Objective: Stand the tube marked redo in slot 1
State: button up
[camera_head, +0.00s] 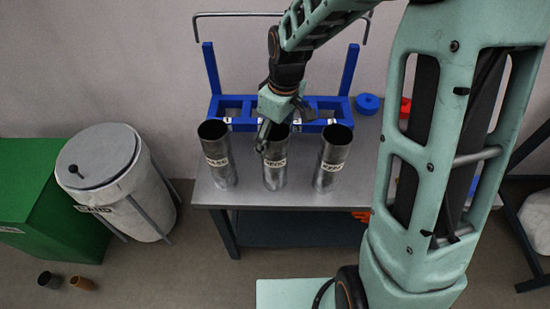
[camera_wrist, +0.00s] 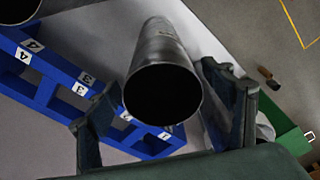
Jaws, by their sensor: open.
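Three grey metal tubes stand upright in a row at the front of the table. The middle tube (camera_head: 275,174) has a label that seems to read REDO. The left tube (camera_head: 219,165) and right tube (camera_head: 332,163) have labels too small to read surely. My gripper (camera_head: 268,133) is at the top of the middle tube and hides part of its rim. In the wrist view my gripper (camera_wrist: 162,88) is open, with a tube (camera_wrist: 163,58) between its fingers. The blue rack (camera_head: 240,124) stands behind the tubes. Its slot 1 label (camera_head: 227,120) is at the left; no tube shows in that slot.
The grey table (camera_head: 205,190) holds a blue round item (camera_head: 367,103) and red items (camera_head: 405,108) right of the rack. A white lidded bin (camera_head: 120,180) and a green box (camera_head: 50,215) stand left. Another tube's mouth (camera_wrist: 18,8) shows in the wrist view.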

jog(key=f, duration=0.3)
jog(key=shift+a+f, duration=0.3)
jog(key=shift+r, duration=0.1)
grip_shut()
